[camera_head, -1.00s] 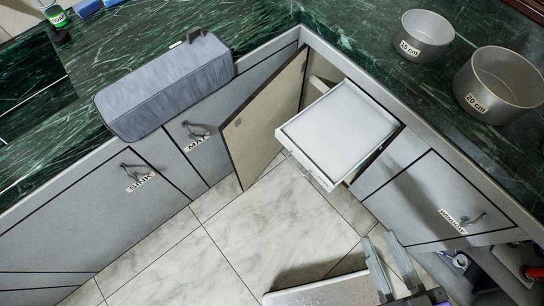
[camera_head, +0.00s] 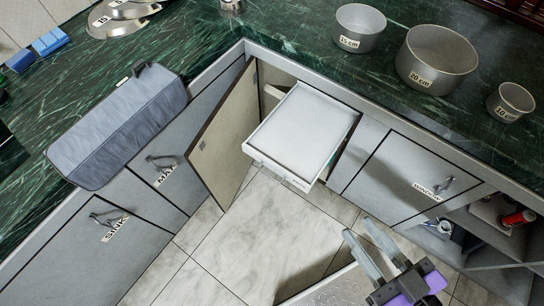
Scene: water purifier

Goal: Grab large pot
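The large pot (camera_head: 437,62) is a grey metal pot labelled "20 cm". It stands upright on the green marble counter (camera_head: 300,30) at the upper right. A smaller pot (camera_head: 359,28) labelled "15 cm" stands to its left, and the smallest pot (camera_head: 510,102), its label partly legible, stands to its right. My gripper (camera_head: 362,231) is at the lower right, over the floor in front of the cabinets and well apart from the pots. Its two grey fingers are spread with a gap between them, and nothing is held.
A white drawer (camera_head: 304,133) is pulled out, and a cabinet door (camera_head: 225,145) stands open beside it. A grey-blue bag-like case (camera_head: 120,125) lies on the left counter edge. Open shelves (camera_head: 490,225) with a red item are at the right. Metal lids (camera_head: 122,16) lie at upper left.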

